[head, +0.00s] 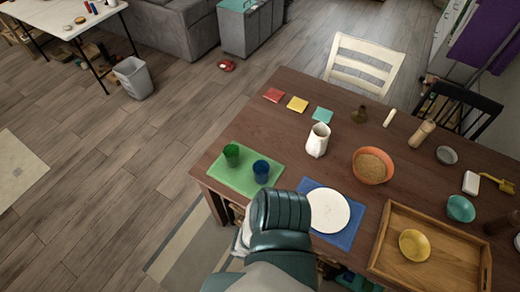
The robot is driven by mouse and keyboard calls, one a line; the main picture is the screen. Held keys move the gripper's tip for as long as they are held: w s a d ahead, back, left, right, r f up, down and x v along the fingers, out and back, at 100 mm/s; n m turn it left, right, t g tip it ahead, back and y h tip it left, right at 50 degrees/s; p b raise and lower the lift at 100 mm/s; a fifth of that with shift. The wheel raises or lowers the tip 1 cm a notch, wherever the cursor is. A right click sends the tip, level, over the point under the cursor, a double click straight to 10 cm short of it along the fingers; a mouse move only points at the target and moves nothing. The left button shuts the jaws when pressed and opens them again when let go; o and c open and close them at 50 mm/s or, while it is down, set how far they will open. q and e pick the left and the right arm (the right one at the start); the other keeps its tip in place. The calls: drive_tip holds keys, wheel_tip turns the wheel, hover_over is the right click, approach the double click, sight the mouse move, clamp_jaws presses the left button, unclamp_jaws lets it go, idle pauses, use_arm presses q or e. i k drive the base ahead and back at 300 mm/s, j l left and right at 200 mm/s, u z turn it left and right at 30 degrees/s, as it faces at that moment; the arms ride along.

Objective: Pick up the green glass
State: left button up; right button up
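The green glass (232,155) stands upright on a green placemat (224,178) at the near left corner of the wooden table. A dark blue glass (261,171) stands close to its right on the same mat. A dark green, ribbed part of my own body rises from the bottom middle and covers the table edge just below the mat. I cannot make out fingers of either gripper in the head view. Nothing is seen touching the green glass.
A white plate (328,211) on a blue placemat (345,240) lies right of the glasses. Open floor lies left of the table.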

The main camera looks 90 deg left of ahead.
sight(232, 152)
drive_tip(key=u, duration=3.4)
drive_tip(key=i+j, duration=0.1)
drive_tip(key=j, duration=0.2)
drive_tip(key=i+j, duration=0.15)
drive_tip(key=j, duration=0.2)
